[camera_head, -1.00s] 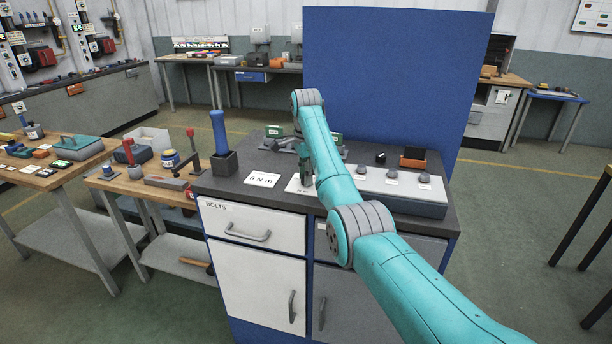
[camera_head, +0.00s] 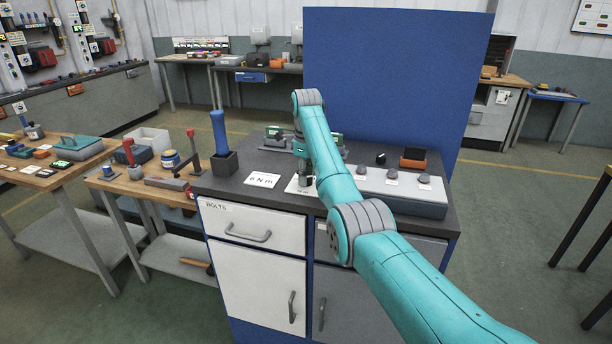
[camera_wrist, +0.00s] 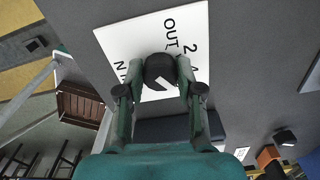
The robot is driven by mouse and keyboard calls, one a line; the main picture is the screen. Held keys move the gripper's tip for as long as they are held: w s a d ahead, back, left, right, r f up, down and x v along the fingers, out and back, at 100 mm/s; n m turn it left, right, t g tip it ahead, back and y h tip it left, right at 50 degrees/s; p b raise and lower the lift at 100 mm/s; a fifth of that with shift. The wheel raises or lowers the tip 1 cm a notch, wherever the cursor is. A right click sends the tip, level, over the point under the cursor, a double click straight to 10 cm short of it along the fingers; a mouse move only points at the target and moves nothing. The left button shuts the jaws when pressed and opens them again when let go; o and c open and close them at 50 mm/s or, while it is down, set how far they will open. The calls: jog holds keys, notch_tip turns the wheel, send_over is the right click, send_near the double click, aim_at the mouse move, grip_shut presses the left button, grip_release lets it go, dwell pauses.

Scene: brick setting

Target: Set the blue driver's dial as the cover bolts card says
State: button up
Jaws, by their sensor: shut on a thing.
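The blue driver (camera_head: 219,132) stands upright in a black square holder (camera_head: 224,166) at the back left of the dark bench. A white card (camera_head: 262,179) reading "6 N m" lies in front of it. My gripper (camera_wrist: 160,76) is shut on a black round dial (camera_wrist: 158,66) with a white pointer mark. The dial sits on a white plate (camera_wrist: 122,42) with "2", "OUT" and "N m" showing; other markings are hidden by the dial and fingers. In the head view my arm partly covers the plate (camera_head: 294,187).
A grey box with several knobs (camera_head: 424,178) is right of my gripper, with an orange and black block (camera_head: 413,158) behind. A drawer labelled BOLTS (camera_head: 248,228) is below. A side table (camera_head: 118,182) with tools stands left. A blue panel (camera_head: 395,80) rises behind.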

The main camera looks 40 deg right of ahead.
jog(key=shift+m, duration=0.5)
jog(key=o, duration=1.2)
jog(key=shift+c, duration=0.2)
